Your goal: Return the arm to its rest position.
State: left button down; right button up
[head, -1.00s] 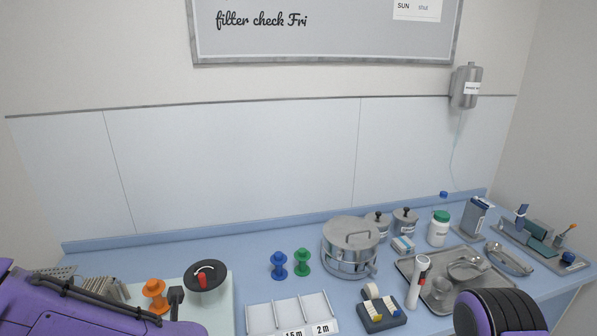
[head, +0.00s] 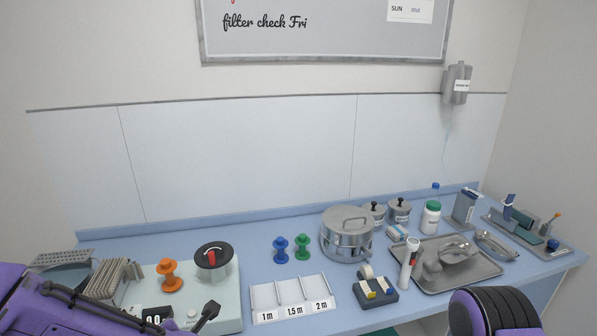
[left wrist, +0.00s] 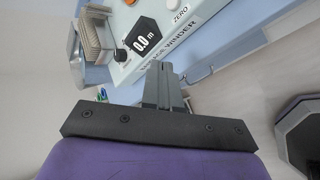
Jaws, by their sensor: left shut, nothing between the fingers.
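My left arm (head: 60,305) comes in purple from the lower left in the head view. My left gripper (head: 207,314) is shut and empty, at the front edge of the pale winder base (head: 228,290). In the left wrist view the closed fingers (left wrist: 160,70) point toward the winder's front edge, with nothing between them. My right arm (head: 495,312) shows only as a dark ribbed, purple part at the lower right; its gripper is out of view.
Blue (head: 281,250) and green spools (head: 303,247), a labelled tray (head: 292,305), a steel drum (head: 347,235) and an instrument tray (head: 490,268) stand to the right.

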pick_arm(q)
jog(key=s+a+f+m+g+h+b, duration=0.1)
jog(key=s+f+m+b, duration=0.2)
jog(key=s+f+m, duration=0.55)
jog(key=s+f+m+h+b, duration=0.1)
jog(key=s+f+m+b, duration=0.2)
jog(key=f+m, duration=0.95)
jog(key=s+a+f+g+b, duration=0.3)
jog(key=s+f+b, duration=0.1)
jog(key=s+f, duration=1)
jog(key=shift+s+a+f+m+g, duration=0.2)
jog(key=shift+f+m+g, duration=0.1)
jog(key=shift+g, duration=0.1)
